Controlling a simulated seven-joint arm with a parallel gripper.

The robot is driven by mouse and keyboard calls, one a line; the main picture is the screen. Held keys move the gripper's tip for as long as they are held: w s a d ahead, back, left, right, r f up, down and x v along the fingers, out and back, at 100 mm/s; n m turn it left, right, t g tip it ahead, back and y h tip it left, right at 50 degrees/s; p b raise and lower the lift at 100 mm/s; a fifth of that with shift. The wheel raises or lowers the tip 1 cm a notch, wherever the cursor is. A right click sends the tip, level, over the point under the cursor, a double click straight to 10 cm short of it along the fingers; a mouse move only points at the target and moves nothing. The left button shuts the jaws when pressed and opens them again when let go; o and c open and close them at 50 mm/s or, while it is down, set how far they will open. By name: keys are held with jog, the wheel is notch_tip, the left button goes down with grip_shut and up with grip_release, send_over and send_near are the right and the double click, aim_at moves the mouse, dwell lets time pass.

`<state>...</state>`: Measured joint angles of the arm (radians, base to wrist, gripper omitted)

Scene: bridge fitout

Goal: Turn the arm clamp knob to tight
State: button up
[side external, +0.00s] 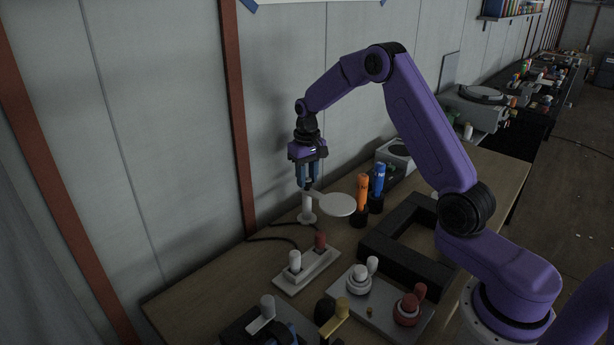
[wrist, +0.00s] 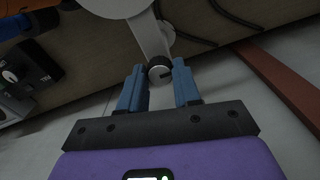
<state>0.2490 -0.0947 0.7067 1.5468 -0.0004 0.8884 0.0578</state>
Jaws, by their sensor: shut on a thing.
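The arm clamp knob (wrist: 160,72) is a small dark round knob with a pale rim in the wrist view. It sits on a white stand with a post (side external: 307,203) and a flat, rounded head (side external: 338,205) in the side view. My gripper (side external: 306,187), with blue fingers, points down at the top of the post by the wall. In the wrist view my gripper (wrist: 157,72) has one finger on each side of the knob and is shut on it. The fingers mostly hide the knob in the side view. I cannot read the knob's setting.
Orange (side external: 362,191) and blue (side external: 378,178) cylinders stand in black holders right of the stand. A white strip (side external: 301,273) with white and red knobs lies in front. A black angular frame (side external: 395,262) is at the right. The wall (side external: 180,150) is close behind.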

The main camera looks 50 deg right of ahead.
aim_at(307, 180)
jog(key=o, duration=1.1)
jog(key=shift+c, duration=0.2)
notch_tip(307, 180, up, 18)
jog(key=shift+f, duration=0.25)
jog(key=shift+a, duration=0.1)
